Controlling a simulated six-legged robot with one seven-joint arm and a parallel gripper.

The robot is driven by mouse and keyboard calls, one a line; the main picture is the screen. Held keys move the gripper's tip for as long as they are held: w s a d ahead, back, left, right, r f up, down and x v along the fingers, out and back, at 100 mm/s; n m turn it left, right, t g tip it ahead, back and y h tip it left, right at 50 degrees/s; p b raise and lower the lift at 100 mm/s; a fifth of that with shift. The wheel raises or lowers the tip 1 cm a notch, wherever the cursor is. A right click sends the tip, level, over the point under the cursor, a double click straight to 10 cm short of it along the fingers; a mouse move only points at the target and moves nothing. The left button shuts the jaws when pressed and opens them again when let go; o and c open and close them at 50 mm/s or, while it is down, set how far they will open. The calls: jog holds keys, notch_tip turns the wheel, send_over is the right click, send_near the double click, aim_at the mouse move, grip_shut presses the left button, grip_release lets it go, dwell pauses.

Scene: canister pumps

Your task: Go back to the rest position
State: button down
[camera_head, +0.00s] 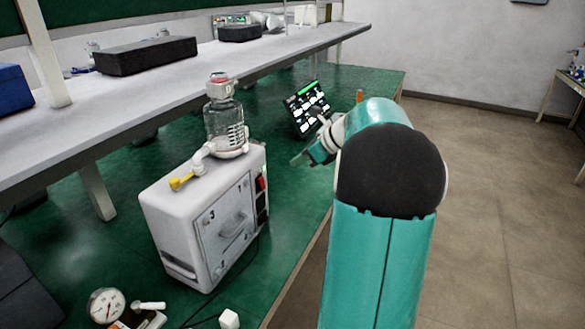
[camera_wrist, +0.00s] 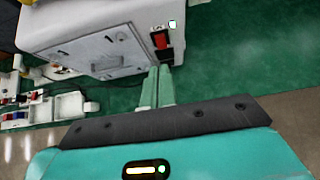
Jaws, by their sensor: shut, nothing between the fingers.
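The white canister pump (camera_head: 205,215) stands on the green bench in the head view. It has a clear canister (camera_head: 224,125) on top, a yellow-tipped fitting and a red switch on its side. In the wrist view the pump (camera_wrist: 95,45) fills the upper left, with its red switch (camera_wrist: 160,40) near my fingers. My gripper (camera_head: 300,158) is apart from the pump, to its upper right in the head view, partly hidden by my arm. In the wrist view my gripper (camera_wrist: 158,75) has its two fingers together, with nothing between them.
A tilted screen (camera_head: 307,108) stands behind my gripper. A gauge (camera_head: 105,305) and small white parts lie at the front left of the green bench (camera_head: 290,215). A grey shelf (camera_head: 130,110) runs along the back left. Open floor (camera_head: 480,200) lies to the right.

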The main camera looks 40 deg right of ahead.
jog(key=shift+s+r, duration=0.15)
jog(key=shift+r, duration=0.05)
dwell(0.5)
jog(key=s+a+r+n+g, duration=0.1)
jog(key=s+a+n+g, duration=0.1)
jog(key=a+n, duration=0.85)
jog(key=s+a+r+n+g, duration=0.15)
jog(key=a+n, duration=0.35)
jog(key=a, duration=1)
jog(key=s+a+f+n+h, duration=0.3)
jog(key=s+a+f+n, duration=0.1)
jog(key=s+a+n, duration=0.9)
jog(key=s+n, duration=0.2)
jog(key=n, duration=0.1)
jog(key=shift+a, duration=0.2)
jog(key=shift+n, duration=0.25)
